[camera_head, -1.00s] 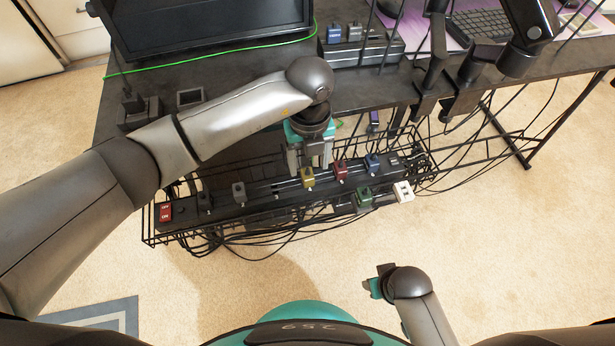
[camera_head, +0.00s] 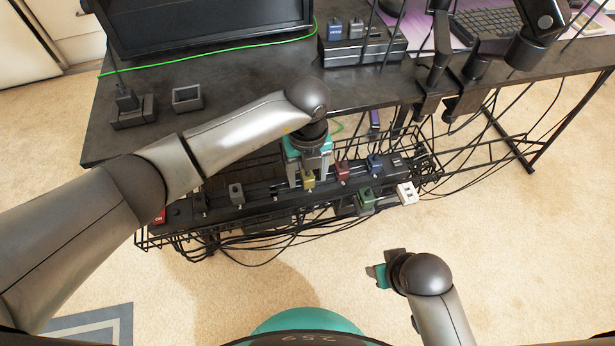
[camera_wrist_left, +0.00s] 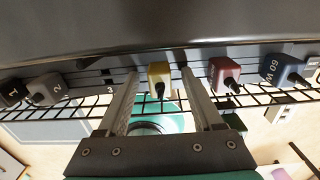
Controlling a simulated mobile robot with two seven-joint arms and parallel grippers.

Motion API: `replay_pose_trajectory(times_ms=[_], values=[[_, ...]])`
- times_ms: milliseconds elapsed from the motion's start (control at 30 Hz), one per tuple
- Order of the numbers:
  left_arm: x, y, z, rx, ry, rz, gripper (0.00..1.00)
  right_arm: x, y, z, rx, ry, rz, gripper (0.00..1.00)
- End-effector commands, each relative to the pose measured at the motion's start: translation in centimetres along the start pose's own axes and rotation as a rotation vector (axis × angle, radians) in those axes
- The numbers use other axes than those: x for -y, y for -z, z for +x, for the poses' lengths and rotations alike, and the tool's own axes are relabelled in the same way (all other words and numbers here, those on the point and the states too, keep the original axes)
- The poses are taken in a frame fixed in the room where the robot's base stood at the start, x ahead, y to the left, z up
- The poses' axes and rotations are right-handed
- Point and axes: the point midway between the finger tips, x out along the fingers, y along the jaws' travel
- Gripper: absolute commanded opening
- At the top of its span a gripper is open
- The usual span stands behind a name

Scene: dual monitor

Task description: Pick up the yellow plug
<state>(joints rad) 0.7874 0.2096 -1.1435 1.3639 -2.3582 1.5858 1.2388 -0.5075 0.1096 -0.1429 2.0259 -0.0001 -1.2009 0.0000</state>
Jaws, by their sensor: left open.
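The yellow plug (camera_head: 308,180) sits in the black power strip (camera_head: 258,192) in the wire cable tray under the desk. In the left wrist view the yellow plug (camera_wrist_left: 160,76) stands between the two fingers of my left gripper (camera_wrist_left: 160,85), with a gap on each side. My left gripper (camera_head: 308,172) is open and reaches down at the plug from above. My right gripper (camera_head: 378,275) is low in front of the tray, away from the plugs; its jaws do not show clearly.
A red plug (camera_head: 342,171) and a blue plug (camera_head: 375,163) sit to the right on the strip. A grey plug (camera_head: 236,193) is to the left. Green (camera_head: 366,197) and white (camera_head: 406,192) plugs are in front. The desk edge and loose cables are close by.

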Motion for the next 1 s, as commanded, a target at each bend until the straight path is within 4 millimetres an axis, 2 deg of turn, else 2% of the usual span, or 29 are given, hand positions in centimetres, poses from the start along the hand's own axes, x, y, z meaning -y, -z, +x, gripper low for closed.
replay_pose_trajectory(times_ms=[67, 633, 1000], values=[[0.01, 0.01, -0.01, 0.0, 0.0, 0.0, 0.64, 0.0, -0.02, 0.0, 0.0, 0.0, 0.0, 0.5], [0.0, 0.0, -0.03, 0.0, 0.0, 0.0, 0.0, 0.04, -0.03, 0.03, 0.001, 0.001, 0.0, 0.5], [-0.01, -0.02, -0.04, 0.0, 0.0, 0.0, 0.0, 0.05, -0.04, 0.05, 0.001, 0.001, 0.0, 0.5]])
